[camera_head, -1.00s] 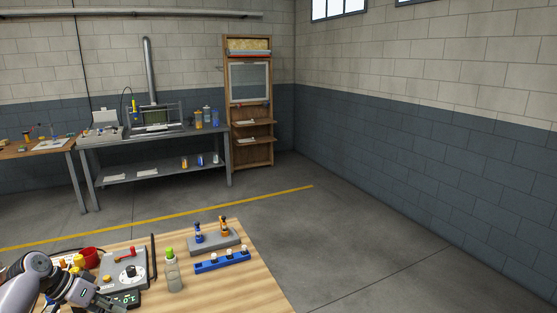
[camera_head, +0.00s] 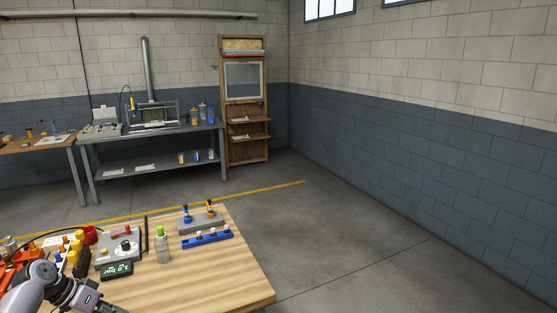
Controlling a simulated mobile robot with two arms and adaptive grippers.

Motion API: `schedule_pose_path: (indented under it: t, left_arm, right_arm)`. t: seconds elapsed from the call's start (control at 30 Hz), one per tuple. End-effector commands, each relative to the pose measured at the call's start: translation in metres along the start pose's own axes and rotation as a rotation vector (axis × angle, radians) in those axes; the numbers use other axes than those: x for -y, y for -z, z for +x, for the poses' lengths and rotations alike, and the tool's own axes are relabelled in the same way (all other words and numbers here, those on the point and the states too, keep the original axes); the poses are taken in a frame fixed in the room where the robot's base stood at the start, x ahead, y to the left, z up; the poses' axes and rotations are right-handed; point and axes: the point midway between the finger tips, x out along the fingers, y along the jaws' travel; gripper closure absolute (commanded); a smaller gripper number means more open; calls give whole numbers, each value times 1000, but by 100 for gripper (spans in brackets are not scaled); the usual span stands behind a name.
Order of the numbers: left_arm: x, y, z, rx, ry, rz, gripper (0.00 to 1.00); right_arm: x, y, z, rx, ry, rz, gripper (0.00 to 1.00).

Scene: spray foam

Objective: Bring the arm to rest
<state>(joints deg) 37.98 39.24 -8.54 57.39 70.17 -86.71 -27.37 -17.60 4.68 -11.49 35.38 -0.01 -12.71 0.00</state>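My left arm comes in at the lower left corner. Its gripper (camera_head: 104,307) is low over the near part of the wooden workbench (camera_head: 215,278), partly cut off by the bottom edge of the picture. I cannot tell whether its fingers are open or shut, and nothing is clearly seen in them. My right arm and gripper are not in view.
On the bench stand a bottle with a green cap (camera_head: 162,246), a grey control box (camera_head: 122,250), a digital display (camera_head: 117,269), a blue rack (camera_head: 207,238) and a grey stand (camera_head: 200,223). The bench's right front is clear. Open floor lies beyond.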

Motion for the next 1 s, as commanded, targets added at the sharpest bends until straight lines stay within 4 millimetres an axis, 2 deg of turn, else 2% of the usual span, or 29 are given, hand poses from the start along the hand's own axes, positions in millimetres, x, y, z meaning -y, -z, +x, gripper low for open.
schedule_pose_path:
  t: [0.17,0.37,0.47,0.57,0.67,0.7,0.77,0.8,0.87,1.0]
  left_arm:
    - [12,-19,28,19,34,-43,100]
    - [30,-53,72,51,96,-102,100]
    - [41,-79,99,72,138,-135,100]
    - [53,-113,132,100,190,-170,100]
    - [64,-164,174,139,259,-205,100]
    - [68,-190,192,157,291,-218,100]
    - [72,-229,217,182,339,-228,100]
    - [72,-256,233,199,368,-231,100]
    - [71,-297,255,223,410,-230,100]
    - [56,-395,298,274,485,-203,100]
  right_arm:
    - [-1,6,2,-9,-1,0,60]
    - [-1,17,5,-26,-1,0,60]
    - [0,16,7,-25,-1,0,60]
    - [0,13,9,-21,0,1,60]
    - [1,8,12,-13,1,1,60]
    - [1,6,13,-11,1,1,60]
    - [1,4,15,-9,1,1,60]
    - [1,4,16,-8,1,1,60]
    - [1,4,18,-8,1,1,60]
    - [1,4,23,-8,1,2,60]
